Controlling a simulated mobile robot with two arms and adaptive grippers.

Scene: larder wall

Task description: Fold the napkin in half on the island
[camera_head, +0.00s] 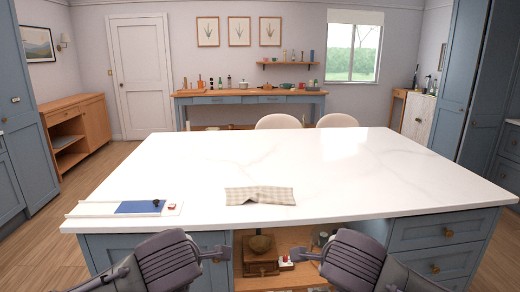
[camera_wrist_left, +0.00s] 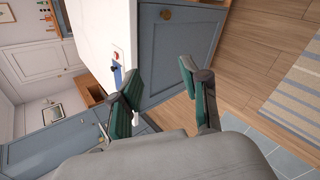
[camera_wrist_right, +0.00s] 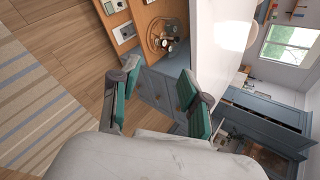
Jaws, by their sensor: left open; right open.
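The napkin (camera_head: 259,195) is a beige checked cloth lying near the front edge of the white island top (camera_head: 300,160), left of its middle. Neither touches the napkin.
A white board (camera_head: 90,209) with a blue panel (camera_head: 140,207), a dark knob and a small red-and-white item lies at the island's front left. The rest of the top is clear. Two pale chairs (camera_head: 278,121) stand behind. The open shelf below holds a wooden grinder (camera_head: 261,262).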

